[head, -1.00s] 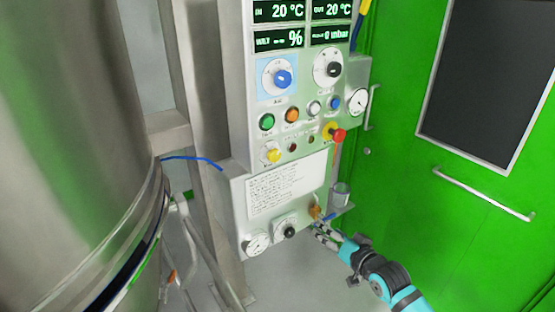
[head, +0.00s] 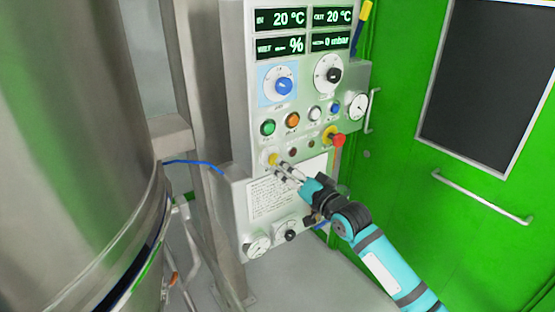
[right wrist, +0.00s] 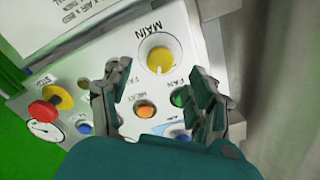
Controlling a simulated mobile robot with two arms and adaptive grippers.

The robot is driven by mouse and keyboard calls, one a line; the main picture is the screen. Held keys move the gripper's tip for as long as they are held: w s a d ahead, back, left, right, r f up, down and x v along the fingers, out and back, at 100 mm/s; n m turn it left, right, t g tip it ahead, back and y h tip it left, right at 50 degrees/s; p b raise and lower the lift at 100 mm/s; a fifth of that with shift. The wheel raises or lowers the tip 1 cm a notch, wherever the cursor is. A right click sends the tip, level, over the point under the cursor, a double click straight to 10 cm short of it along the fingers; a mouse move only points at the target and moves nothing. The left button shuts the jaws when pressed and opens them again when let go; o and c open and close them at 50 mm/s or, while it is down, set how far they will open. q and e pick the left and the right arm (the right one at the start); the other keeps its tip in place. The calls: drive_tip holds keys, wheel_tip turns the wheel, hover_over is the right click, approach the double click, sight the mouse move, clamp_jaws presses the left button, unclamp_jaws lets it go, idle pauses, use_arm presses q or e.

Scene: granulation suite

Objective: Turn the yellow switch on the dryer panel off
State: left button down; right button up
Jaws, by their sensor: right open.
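The yellow switch (head: 271,158) is a round knob low on the left side of the dryer panel (head: 238,100). In the right wrist view the yellow switch (right wrist: 159,60) shows a pale mark across its face, under the label MAIN. My right gripper (head: 280,168) is at the panel, just right of and below the switch. In the right wrist view my right gripper (right wrist: 154,74) is open, with the knob just beyond and between its fingertips; I cannot tell whether they touch it. Nothing is held. My left gripper is not in view.
A red emergency knob (head: 337,140) sticks out right of the switch. Green (head: 268,127), orange (head: 292,119), white and blue buttons sit above. A blue selector (head: 283,86) is higher up. A steel vessel (head: 75,150) stands left and a green door (head: 480,240) right.

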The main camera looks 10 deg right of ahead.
sight(274, 159)
drive_tip(key=x, duration=0.5)
drive_tip(key=shift+w+a, duration=0.15)
drive_tip(key=shift+w, duration=0.15)
drive_tip(key=c, duration=1.2)
drive_tip(key=shift+o, duration=0.2)
drive_tip(key=shift+n, duration=0.4)
drive_tip(key=n, duration=1.1)
drive_tip(key=shift+p, duration=0.3)
drive_tip(key=shift+f, duration=0.1)
